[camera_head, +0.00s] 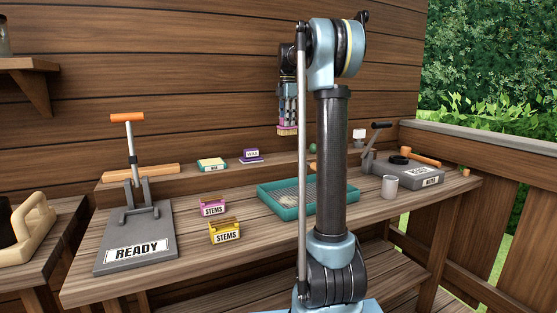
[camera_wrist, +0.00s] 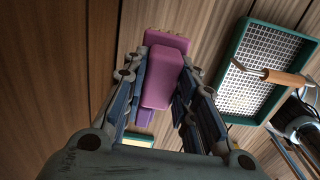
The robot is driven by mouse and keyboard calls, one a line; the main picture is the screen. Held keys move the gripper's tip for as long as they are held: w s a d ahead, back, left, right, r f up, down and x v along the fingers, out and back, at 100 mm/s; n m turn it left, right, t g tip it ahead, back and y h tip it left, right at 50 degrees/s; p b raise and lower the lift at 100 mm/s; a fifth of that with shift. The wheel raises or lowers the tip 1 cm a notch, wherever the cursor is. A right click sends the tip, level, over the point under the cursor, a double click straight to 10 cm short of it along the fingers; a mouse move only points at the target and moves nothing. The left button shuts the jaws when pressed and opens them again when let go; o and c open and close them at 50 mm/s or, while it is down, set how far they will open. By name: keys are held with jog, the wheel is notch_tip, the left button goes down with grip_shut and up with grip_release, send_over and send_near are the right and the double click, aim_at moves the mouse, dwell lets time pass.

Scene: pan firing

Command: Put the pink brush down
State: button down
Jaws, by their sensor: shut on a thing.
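The pink brush (camera_wrist: 160,78) is held between the fingers of my gripper (camera_wrist: 167,62) in the wrist view, with pale bristles showing at its far end. In the head view the brush (camera_head: 288,130) shows as a pink block with a pale lower edge. It hangs below my gripper (camera_head: 288,113), in the air above the back ledge and in front of the plank wall. My gripper is shut on it. The fingers hide part of the brush.
A teal mesh tray (camera_head: 268,187) lies on the bench (camera_head: 258,228), partly behind my arm. Two boxes labelled STEMS, a pink one (camera_head: 213,206) and a yellow one (camera_head: 225,231), stand left of it. A READY press (camera_head: 135,252) stands farther left. A grey cup (camera_head: 389,188) is at right.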

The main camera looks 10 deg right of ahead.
jog(key=shift+w, duration=0.1)
dwell(0.3)
jog(key=shift+f, duration=5)
jog(key=c, duration=1.3)
grip_release()
notch_tip(320, 180, up, 12)
jog(key=shift+r, duration=0.1)
